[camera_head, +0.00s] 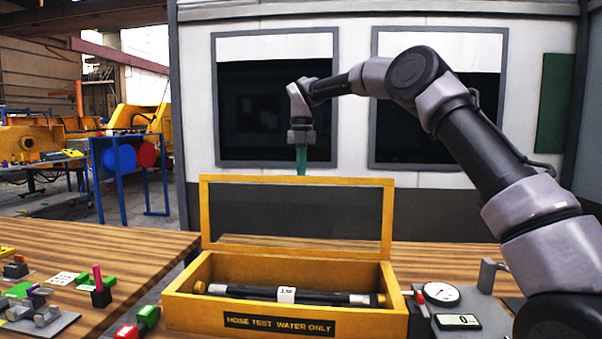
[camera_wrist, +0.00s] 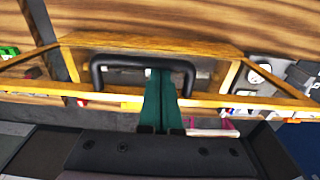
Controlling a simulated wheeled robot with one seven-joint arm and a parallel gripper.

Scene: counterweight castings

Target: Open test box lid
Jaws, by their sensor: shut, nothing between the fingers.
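The yellow test box (camera_head: 285,318) stands on the bench, marked "HOSE TEST WATER ONLY". Its yellow-framed, windowed lid (camera_head: 290,181) stands raised, close to upright, at the back of the box. A dark hose (camera_head: 325,297) with a white tag lies inside. My gripper (camera_head: 301,172) is at the lid's top edge; its green fingers are shut and empty, their tips partly hidden behind the lid in the head view. In the wrist view the fingers (camera_wrist: 162,80) reach by the black lid handle (camera_wrist: 145,62); I cannot tell whether they touch it.
A pressure gauge (camera_head: 441,293) and a small display (camera_head: 458,321) stand right of the box. Green and red blocks (camera_head: 137,322) lie at its left. A gap separates the left wooden table (camera_head: 100,243) from the box's bench. Windowed wall panels stand behind.

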